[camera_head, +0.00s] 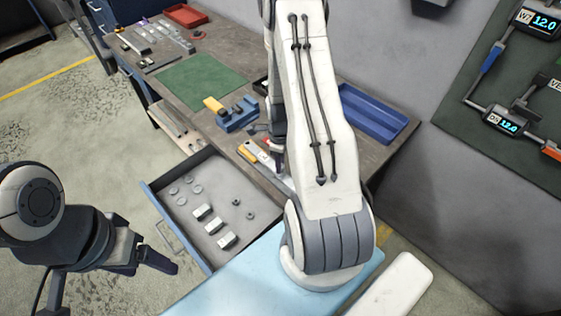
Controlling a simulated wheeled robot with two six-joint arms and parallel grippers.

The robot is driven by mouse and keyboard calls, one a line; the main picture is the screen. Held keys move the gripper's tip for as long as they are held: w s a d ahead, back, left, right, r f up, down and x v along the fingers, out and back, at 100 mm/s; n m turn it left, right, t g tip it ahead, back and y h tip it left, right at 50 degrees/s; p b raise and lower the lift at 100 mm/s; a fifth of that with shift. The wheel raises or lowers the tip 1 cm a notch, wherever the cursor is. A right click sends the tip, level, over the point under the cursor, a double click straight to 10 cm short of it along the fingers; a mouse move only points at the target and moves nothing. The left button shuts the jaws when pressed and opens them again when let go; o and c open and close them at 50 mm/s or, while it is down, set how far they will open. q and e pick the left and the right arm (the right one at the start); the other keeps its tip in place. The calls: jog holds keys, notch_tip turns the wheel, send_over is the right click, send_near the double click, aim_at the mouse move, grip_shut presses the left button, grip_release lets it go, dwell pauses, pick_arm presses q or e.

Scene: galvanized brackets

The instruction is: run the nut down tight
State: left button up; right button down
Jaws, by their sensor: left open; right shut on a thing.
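My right arm reaches over the workbench (222,60) and covers much of its middle. My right gripper (272,140) shows only in part beside the arm, low over the bench. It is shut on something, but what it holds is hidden. A blue fixture (236,120) with dark parts on it stands just left of this gripper; I cannot make out a nut there. A yellow-handled tool (248,152) lies by the gripper near the bench edge. My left gripper (150,256) is open and empty, left of the open drawer and away from the bench.
The open drawer (150,193) holds small round parts (236,201) and several pale blocks (203,212). A yellow item (213,104) is beside the fixture. A green mat (200,80) is bare. A blue tray (372,115) and red tray (186,15) stand farther off. A tool board (530,85) hangs right.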

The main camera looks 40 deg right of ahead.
jog(key=shift+f+b, duration=0.35)
jog(key=shift+f, duration=0.15)
jog(key=m, duration=0.4)
jog(key=shift+m, duration=0.4)
jog(key=m, duration=0.6)
jog(key=shift+p, duration=0.3)
jog(key=r+m+p, duration=0.1)
jog(key=p, duration=0.8)
jog(key=shift+f+m, duration=0.4)
jog(key=m, duration=0.2)
jog(key=shift+f+m, duration=0.1)
jog(key=shift+m, duration=0.3)
jog(key=m, duration=0.8)
jog(key=shift+m, duration=0.3)
